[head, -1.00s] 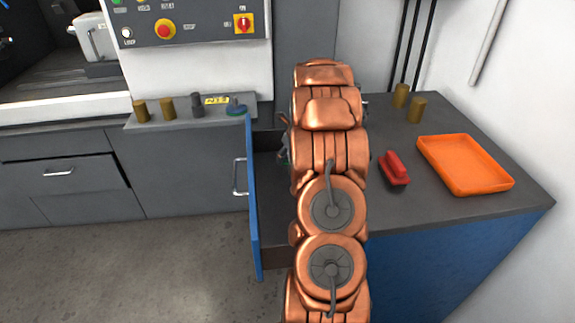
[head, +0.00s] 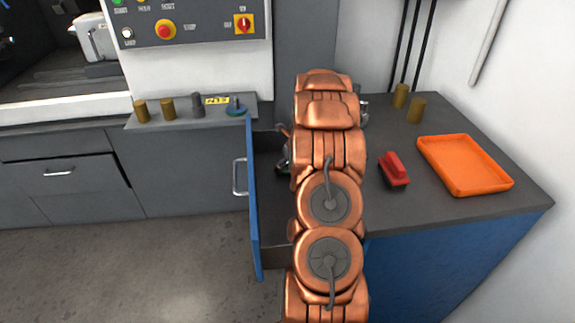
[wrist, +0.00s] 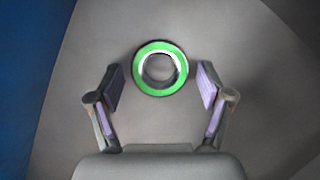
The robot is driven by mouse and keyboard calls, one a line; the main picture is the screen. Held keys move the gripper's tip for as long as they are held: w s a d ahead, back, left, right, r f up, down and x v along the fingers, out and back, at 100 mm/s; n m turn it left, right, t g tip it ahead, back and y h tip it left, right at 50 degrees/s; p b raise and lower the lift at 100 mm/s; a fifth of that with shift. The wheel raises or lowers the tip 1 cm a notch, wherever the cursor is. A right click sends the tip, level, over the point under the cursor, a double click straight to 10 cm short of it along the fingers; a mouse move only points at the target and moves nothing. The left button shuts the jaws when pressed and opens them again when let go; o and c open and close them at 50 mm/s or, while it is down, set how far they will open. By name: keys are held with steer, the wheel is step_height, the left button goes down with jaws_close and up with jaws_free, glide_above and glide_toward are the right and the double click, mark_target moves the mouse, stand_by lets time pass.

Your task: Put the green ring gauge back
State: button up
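The green ring gauge (wrist: 145,88), a green ring with a pale inner rim and a grey centre, lies flat on a grey surface in the wrist view. My gripper (wrist: 160,86) is open, with one finger to each side of the ring and a gap on both sides. The ring sits slightly beyond the fingertips, and nothing is held. In the head view my copper arm hides most of the gripper, which is at the open drawer (head: 272,215) with the blue front. The ring cannot be made out clearly there.
A grey ledge (head: 185,119) left of the drawer holds two brass cylinders (head: 154,110), a dark cylinder (head: 198,104), a yellow label and a blue-green round piece (head: 236,107). The right worktop carries a red block (head: 393,168), an orange tray (head: 440,158) and two more brass cylinders (head: 409,103).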

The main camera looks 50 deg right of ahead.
stand_by(0.4)
steer(key=b+v, duration=0.1)
steer(key=v, duration=1.1)
steer(key=shift+a+r, duration=0.1)
